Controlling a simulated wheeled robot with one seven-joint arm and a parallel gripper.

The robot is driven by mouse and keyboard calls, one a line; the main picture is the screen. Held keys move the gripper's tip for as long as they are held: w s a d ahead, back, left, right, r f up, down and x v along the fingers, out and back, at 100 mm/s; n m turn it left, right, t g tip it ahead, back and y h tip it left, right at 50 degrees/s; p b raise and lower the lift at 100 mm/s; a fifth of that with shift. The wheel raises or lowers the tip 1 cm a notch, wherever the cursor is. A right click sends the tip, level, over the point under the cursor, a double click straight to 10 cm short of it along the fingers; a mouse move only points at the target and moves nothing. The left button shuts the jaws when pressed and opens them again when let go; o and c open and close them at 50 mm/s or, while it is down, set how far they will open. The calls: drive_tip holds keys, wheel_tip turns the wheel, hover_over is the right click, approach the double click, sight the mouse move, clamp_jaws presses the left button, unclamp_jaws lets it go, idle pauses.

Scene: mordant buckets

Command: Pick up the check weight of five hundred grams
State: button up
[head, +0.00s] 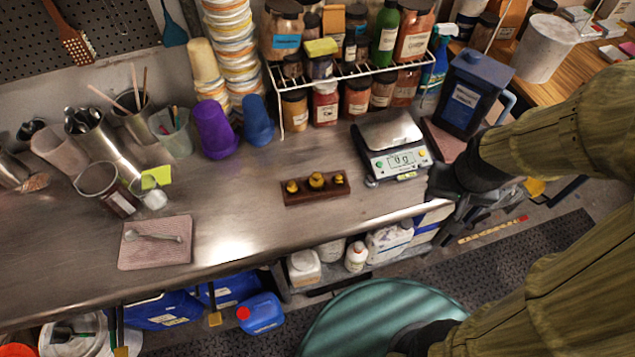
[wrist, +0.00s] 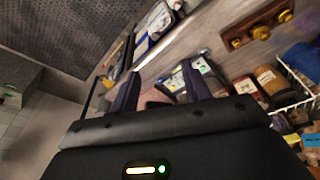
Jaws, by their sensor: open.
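Three brass check weights sit in a dark wooden block (head: 318,196) on the steel bench. No gram marking is readable. The block (wrist: 258,31) also shows at the upper right of the wrist view. My gripper (head: 447,184) is by the bench's front edge, right of the scale and well right of the block. In the wrist view my gripper (wrist: 160,90) has its two dark fingers apart, with nothing seen held between them.
A digital scale (head: 392,147) stands between the block and my gripper. Behind it, a white wire rack (head: 345,75) holds jars and bottles. A dark blue canister (head: 470,95) stands at right. A pink cloth (head: 155,250) with a spoon lies left.

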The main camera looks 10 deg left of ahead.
drive_tip(key=w+a+f+t+y, duration=0.25)
drive_tip(key=w+a, duration=0.55)
drive_tip(key=a, duration=0.5)
drive_tip(key=m+t+h+b, duration=0.2)
drive_tip(key=m+t+h, duration=0.1)
drive_tip(key=t+h, duration=0.15)
approach(316, 180)
wheel_tip(316, 180, up, 2)
drive_tip(key=w+y, duration=0.1)
drive_tip(key=w, duration=0.1)
drive_tip(key=s+a+f+t+h+b, duration=0.1)
drive_tip(key=s+a+f+t+h, duration=0.1)
drive_tip(key=s, duration=0.6)
drive_tip(key=shift+s+a+m+t+h, duration=0.3)
drive_tip(key=shift+s+a+t+h, duration=0.05)
drive_tip(key=shift+a+t+h, duration=0.25)
drive_tip(key=p+x, duration=0.3)
drive_tip(key=x, duration=0.9)
drive_tip(key=shift+w+f, duration=0.1)
drive_tip(key=shift+f, duration=0.1)
